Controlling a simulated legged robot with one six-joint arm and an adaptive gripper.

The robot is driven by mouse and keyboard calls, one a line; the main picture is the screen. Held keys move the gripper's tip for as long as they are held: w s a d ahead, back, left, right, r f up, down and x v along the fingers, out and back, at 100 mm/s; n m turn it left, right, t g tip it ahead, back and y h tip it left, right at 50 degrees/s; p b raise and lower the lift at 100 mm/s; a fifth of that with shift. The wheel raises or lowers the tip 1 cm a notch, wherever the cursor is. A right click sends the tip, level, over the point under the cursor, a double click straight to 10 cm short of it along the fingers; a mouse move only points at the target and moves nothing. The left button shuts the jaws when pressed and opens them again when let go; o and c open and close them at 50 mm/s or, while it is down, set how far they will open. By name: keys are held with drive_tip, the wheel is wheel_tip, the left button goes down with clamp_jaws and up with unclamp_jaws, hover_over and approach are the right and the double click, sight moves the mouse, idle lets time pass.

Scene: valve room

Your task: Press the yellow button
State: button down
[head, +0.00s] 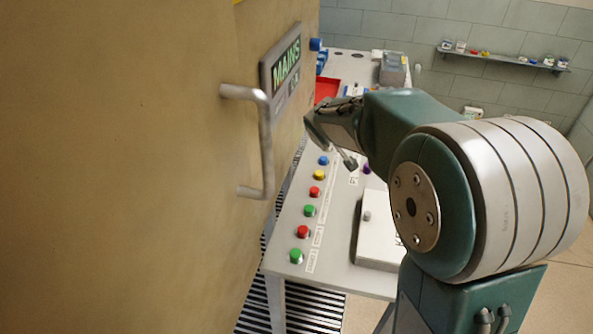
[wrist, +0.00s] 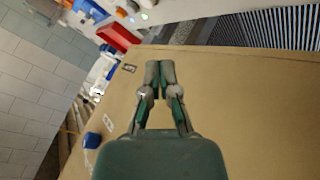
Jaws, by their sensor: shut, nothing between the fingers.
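The yellow button (head: 319,174) sits on the pale table in a row of coloured buttons, between a blue button (head: 323,160) and a red one (head: 315,191). My gripper (head: 316,130) is above and beyond the row in the head view, near the edge of the tan cabinet. Its fingers are shut and empty in the wrist view (wrist: 160,66), with the tan cabinet face behind them. I cannot tell whether the fingertips touch the cabinet. I cannot pick out the yellow button in the wrist view.
The tan cabinet (head: 130,150) with a metal handle (head: 266,145) and a MAINS sign (head: 285,62) fills the left. A red tray (head: 327,90) and a grey box (head: 393,70) stand farther back on the table. A white panel (head: 378,235) lies right of the buttons.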

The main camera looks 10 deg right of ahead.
hover_over(320, 174)
wheel_tip(320, 174, down, 6)
drive_tip(key=shift+w+r, duration=0.1)
drive_tip(key=shift+r, duration=0.1)
drive_tip(key=shift+d+f, duration=0.25)
drive_tip(key=shift+f, duration=0.65)
drive_tip(key=shift+a+f, duration=0.25)
drive_tip(key=shift+f, duration=0.2)
drive_tip(key=shift+a+f, duration=0.2)
drive_tip(key=shift+f, duration=0.25)
drive_tip(key=shift+d+f, duration=0.1)
drive_tip(key=shift+d, duration=0.1)
drive_tip(key=shift+d, duration=0.1)
idle(0.4)
